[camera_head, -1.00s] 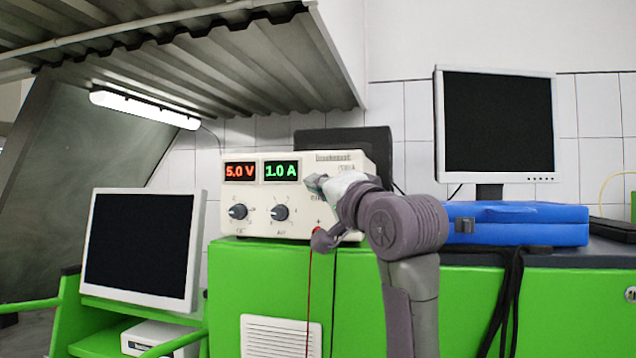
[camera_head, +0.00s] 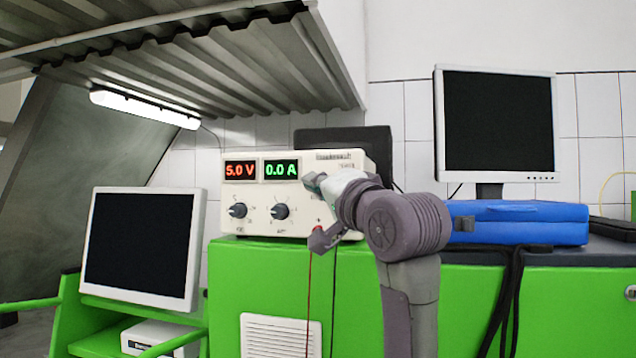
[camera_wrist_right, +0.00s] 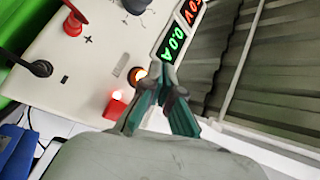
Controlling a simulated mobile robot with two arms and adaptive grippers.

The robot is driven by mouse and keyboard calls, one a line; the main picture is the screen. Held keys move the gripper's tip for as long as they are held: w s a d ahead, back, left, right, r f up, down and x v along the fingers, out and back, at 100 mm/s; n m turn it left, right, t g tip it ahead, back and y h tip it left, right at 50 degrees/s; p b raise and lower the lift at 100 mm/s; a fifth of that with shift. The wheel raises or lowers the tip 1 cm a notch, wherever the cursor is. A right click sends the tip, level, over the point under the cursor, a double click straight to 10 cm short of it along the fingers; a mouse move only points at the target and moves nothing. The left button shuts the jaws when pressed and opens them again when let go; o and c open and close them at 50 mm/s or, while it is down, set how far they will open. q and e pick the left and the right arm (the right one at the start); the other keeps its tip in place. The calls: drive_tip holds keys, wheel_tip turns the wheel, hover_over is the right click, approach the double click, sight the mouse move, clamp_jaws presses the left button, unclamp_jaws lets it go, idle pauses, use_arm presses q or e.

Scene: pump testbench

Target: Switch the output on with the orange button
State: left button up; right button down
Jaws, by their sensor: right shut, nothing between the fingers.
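The power supply (camera_head: 262,222) is a cream box on the green bench. Its displays read 5.0 V in red and 0.0 A in green. The orange button (camera_wrist_right: 137,75) glows on the panel in the right wrist view; my arm hides it in the head view. My right gripper (camera_wrist_right: 165,75) is shut and empty, its fingertips at the panel close beside the orange button. I cannot tell if they touch it. The right gripper (camera_head: 312,182) also shows in the head view, in front of the panel's right side. My left gripper is not in view.
A red switch (camera_wrist_right: 115,108) with a small light sits near the orange button. A red socket (camera_wrist_right: 72,24) and a black plug (camera_wrist_right: 40,68) are on the panel. Two dark knobs (camera_head: 280,211) are under the displays. A blue case (camera_head: 518,224) lies to the right.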

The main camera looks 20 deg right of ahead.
drive_tip(key=s+a+b, duration=0.1)
drive_tip(key=s+a, duration=0.2)
drive_tip(key=s, duration=0.2)
drive_tip(key=shift+a, duration=0.2)
idle(0.5)
